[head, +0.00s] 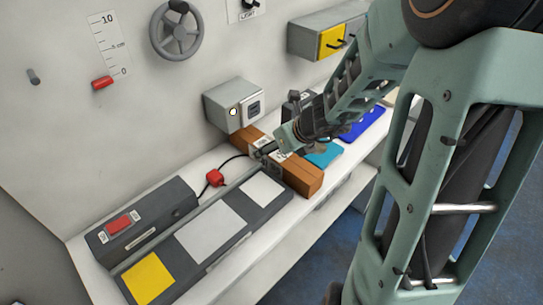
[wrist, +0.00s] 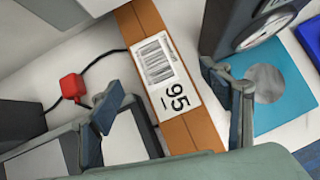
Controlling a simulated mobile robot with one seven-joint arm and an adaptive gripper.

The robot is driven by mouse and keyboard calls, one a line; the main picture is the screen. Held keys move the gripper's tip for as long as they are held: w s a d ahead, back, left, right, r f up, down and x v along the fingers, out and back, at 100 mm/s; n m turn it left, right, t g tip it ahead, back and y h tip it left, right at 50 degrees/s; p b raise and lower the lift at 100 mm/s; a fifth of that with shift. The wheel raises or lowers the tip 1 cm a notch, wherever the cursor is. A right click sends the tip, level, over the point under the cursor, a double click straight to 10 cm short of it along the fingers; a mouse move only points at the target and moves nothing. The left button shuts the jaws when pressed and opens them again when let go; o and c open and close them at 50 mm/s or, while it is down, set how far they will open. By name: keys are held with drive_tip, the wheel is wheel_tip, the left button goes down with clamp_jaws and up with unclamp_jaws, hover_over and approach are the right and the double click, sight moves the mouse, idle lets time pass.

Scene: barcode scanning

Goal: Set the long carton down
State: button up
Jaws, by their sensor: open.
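In the wrist view the carton (wrist: 146,24) runs from top to bottom between my fingers, label up. My gripper (head: 268,157) is over the carton's middle. In the wrist view my gripper (wrist: 168,98) is open, one finger on each side, with visible gaps to the carton. The carton appears to rest on the bench; its underside is hidden.
A dark panel with two pale pads (head: 208,232) and a yellow pad (head: 148,278) lies left of the carton. A red part on a cable (head: 215,178) is close by. A grey box (head: 232,104) is on the wall behind. Teal (head: 325,155) and blue (head: 365,125) plates lie right.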

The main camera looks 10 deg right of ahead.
drive_tip(key=b+x, duration=0.1)
drive_tip(key=x, duration=0.2)
drive_tip(key=shift+w+d+f, duration=0.1)
drive_tip(key=shift+w+f, duration=0.05)
drive_tip(key=shift+f, duration=0.1)
drive_tip(key=shift+r, duration=0.1)
clamp_jaws()
idle(0.4)
